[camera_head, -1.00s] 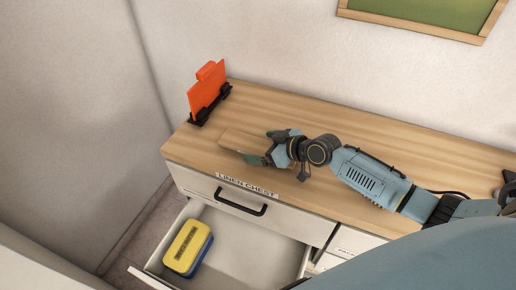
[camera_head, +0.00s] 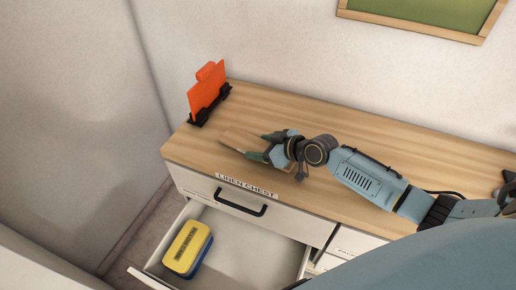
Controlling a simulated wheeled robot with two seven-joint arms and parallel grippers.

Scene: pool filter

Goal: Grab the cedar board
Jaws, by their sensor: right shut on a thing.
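The cedar board (camera_head: 236,140) is a flat light-brown wooden piece on the wooden top of the chest, near its front left. Its colour is close to that of the top, so its outline is hard to see. My right gripper (camera_head: 257,147) reaches in from the right with its dark green fingers on either side of the board's right end and is shut on it. The gripper hides that end. I cannot tell whether the board still touches the top. My left gripper is not in view.
An orange board (camera_head: 207,97) stands upright in a black holder (camera_head: 199,119) at the back left of the chest top (camera_head: 300,112). A green framed board hangs on the wall.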

